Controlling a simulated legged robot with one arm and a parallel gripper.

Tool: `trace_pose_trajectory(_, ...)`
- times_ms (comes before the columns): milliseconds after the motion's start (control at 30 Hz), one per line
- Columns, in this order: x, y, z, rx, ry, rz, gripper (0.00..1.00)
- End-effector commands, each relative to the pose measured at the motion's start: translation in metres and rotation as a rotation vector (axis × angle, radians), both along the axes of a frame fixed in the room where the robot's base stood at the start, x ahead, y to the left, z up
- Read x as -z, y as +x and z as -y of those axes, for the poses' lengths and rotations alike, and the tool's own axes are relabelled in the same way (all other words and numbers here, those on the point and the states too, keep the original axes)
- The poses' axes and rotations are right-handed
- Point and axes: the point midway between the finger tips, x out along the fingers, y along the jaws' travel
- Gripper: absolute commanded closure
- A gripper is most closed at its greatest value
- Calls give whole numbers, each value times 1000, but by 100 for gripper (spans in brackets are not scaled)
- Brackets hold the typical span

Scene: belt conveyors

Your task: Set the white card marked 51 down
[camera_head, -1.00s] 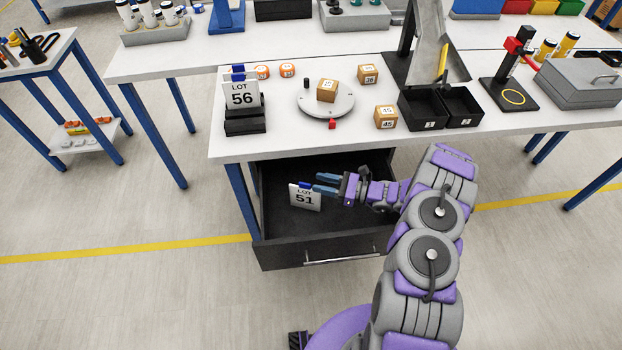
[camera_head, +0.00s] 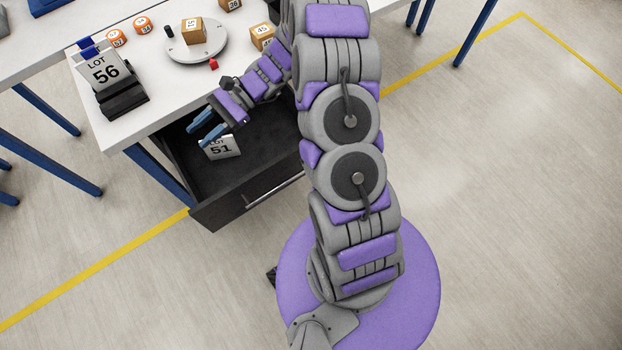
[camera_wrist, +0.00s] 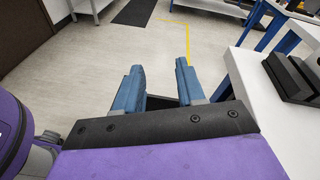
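The white card marked 51 (camera_head: 222,148) is in the open drawer (camera_head: 240,203) under the workbench. It appears tilted, and its top is partly covered by my gripper's fingers. My gripper (camera_head: 195,136) is just above and beside the card, with its blue fingers pointing left. In the wrist view my gripper (camera_wrist: 162,72) has its fingers apart, with floor and a dark surface showing between them and no card there. I cannot tell from the head view whether a finger touches the card.
A round grey plate (camera_head: 197,46) carries a small box (camera_head: 193,31). Orange cylinders and boxes lie nearby. The floor at right is clear.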

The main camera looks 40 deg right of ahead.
Motion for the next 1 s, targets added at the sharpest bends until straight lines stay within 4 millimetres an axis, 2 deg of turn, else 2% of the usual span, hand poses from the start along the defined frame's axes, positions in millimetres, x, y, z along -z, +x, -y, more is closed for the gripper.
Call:
trace_pose_trajectory(33,-15,-11,-6,-48,-31,37,61)
trace_pose_trajectory(200,-48,-57,-18,-210,-139,135,61)
trace_pose_trajectory(467,-84,-127,-18,-442,-318,292,61)
trace_pose_trajectory(767,-109,-202,6,-681,-547,473,61)
trace_pose_trajectory(1000,-122,-253,40,-850,-741,610,61)
